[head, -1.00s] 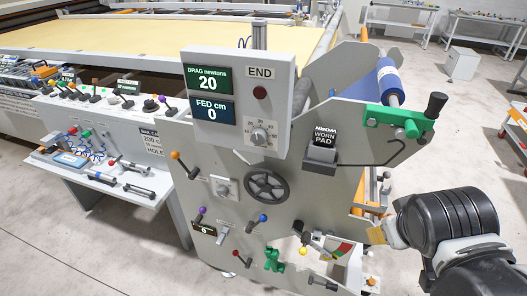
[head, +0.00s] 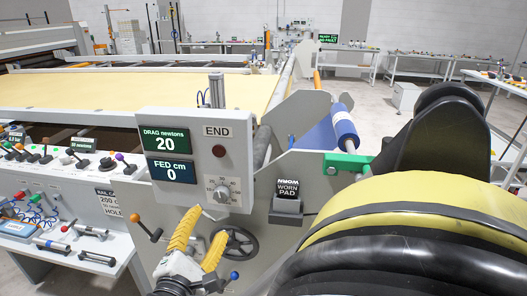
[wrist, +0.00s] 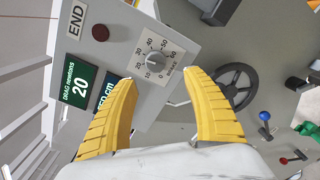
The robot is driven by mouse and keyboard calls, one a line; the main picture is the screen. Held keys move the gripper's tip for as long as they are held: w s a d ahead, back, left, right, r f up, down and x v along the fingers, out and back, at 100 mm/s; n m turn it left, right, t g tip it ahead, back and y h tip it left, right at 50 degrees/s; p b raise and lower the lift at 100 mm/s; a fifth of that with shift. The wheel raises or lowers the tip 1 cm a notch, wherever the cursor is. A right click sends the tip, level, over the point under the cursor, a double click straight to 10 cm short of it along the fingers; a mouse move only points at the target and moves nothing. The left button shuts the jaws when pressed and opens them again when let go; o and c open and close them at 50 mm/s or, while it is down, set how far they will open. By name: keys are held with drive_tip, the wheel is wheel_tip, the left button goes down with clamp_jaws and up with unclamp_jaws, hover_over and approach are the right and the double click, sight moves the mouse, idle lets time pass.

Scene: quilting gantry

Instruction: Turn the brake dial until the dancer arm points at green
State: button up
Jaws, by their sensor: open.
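The brake dial (head: 222,193) is a grey knob on a white numbered plate, low on the control box. It shows larger in the wrist view (wrist: 155,64), just beyond the fingertips and roughly between them. My gripper (head: 208,227) has yellow ribbed fingers; in the wrist view they are spread apart and empty (wrist: 163,80). The gripper is just below the dial in the head view, with no visible contact. The drag display (head: 166,140) reads 20 newtons. The dancer arm and its coloured scale are out of sight in the head view, and I cannot make them out in the wrist view.
A dark handwheel (head: 238,243) sits just right of the fingers. An orange-knobbed lever (head: 137,219) is to their left, and a blue-knobbed lever (head: 233,276) is below. The worn pad holder (head: 287,203) is to the right.

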sight(219, 198)
drive_tip(key=w, duration=0.3)
drive_tip(key=w+b, duration=0.1)
drive_tip(key=w, duration=0.2)
drive_tip(key=w+b, duration=0.1)
drive_tip(key=w, duration=0.2)
drive_tip(key=shift+w+d+r, duration=0.2)
drive_tip(key=shift+w+d, duration=0.05)
drive_tip(key=shift+w, duration=0.15)
drive_tip(key=shift+c, duration=0.4)
drive_tip(key=c, duration=1.1)
